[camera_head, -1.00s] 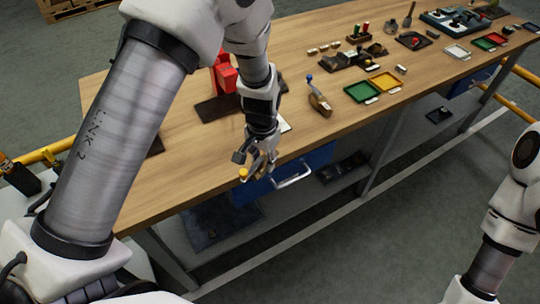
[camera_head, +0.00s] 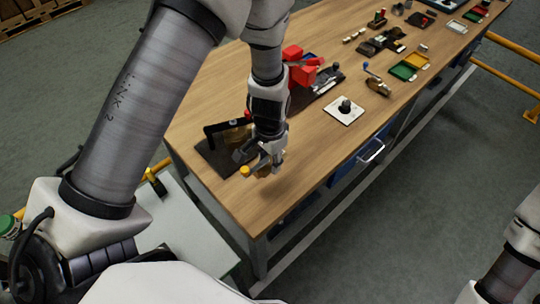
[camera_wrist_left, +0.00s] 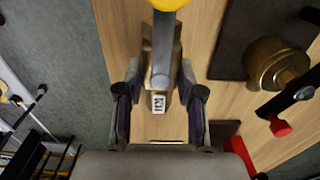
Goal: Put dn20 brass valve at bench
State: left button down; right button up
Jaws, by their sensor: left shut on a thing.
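The brass valve (camera_head: 263,171) has a brass body and a yellow end on a grey stem. My left gripper (camera_head: 268,157) is shut on it and holds it over the near left end of the wooden bench (camera_head: 240,205). In the left wrist view the valve (camera_wrist_left: 163,52) runs up from between the two fingers (camera_wrist_left: 160,105), with a small white label near them. Bare bench top shows beneath it. I cannot tell the gap to the wood. My right gripper is out of view; only part of that arm shows at lower right.
A dark mat (camera_head: 215,158) with a brass piece lies just left of the gripper. Behind stand a red vice-like tool (camera_head: 303,70) and a white plate with a black knob (camera_head: 345,110). Trays line the far bench. The near left corner is bare.

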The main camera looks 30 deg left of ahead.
aim_at(271, 182)
pick_arm(q)
jog(key=shift+r, duration=0.35)
jog(key=shift+w+d+f, duration=0.15)
jog(key=shift+w+d, duration=0.1)
jog(key=shift+d, duration=0.05)
jog(key=shift+a, duration=0.1)
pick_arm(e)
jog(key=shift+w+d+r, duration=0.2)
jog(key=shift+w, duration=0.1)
pick_arm(q)
jog(key=shift+s+a+f, duration=0.1)
jog(key=shift+s+f+b, duration=0.1)
jog(key=shift+f+b, duration=0.15)
jog(key=shift+b, duration=0.05)
notch_tip(271, 182, down, 7)
jog(key=b, duration=0.5)
jog(key=shift+r, duration=0.2)
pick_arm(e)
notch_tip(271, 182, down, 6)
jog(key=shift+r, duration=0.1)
pick_arm(q)
jog(key=shift+f+b, duration=0.3)
jog(key=shift+b, duration=0.05)
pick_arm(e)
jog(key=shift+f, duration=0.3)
pick_arm(q)
jog(key=c, duration=0.7)
grip_release()
jog(key=shift+o, duration=0.2)
